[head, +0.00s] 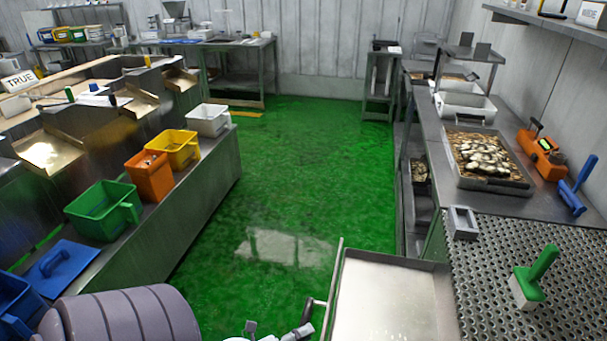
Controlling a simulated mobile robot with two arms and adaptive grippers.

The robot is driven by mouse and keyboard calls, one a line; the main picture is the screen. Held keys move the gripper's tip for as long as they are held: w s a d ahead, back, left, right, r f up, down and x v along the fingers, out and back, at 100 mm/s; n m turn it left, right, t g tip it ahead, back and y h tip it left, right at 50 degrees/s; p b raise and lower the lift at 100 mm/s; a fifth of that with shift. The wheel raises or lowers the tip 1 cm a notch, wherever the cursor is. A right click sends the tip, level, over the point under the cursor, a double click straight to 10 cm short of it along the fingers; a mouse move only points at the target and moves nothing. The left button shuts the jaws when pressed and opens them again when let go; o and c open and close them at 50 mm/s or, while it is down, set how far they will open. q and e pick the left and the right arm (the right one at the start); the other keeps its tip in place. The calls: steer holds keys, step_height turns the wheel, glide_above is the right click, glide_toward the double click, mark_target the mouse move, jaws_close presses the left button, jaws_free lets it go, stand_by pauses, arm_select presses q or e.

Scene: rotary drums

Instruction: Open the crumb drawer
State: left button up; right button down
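The crumb drawer (388,300) is a shallow metal tray at the bottom, right of centre. It stands out to the left from the right-hand bench, with its inside showing and looking empty. Its bar handle (314,308) is on the left front face. My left gripper (275,331) is at the bottom edge, just left of and below the handle. Its two fingers look spread apart, with nothing seen between them. The near finger lies close to the handle; I cannot tell whether they touch. The lower part of the gripper is cut off. My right gripper is out of view.
The perforated bench top (480,285) holds a green-handled brush (537,272). Behind it are a tray of food (485,160) and an orange tool (541,155). Colored bins, including a green one (100,208), line the left bench. The green floor (300,180) between is clear.

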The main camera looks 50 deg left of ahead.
arm_select(q)
steer(key=shift+o, duration=1.1)
steer(key=shift+s, duration=0.1)
steer(key=v, duration=1.1)
steer(key=shift+s, duration=0.4)
steer(key=shift+a, duration=0.1)
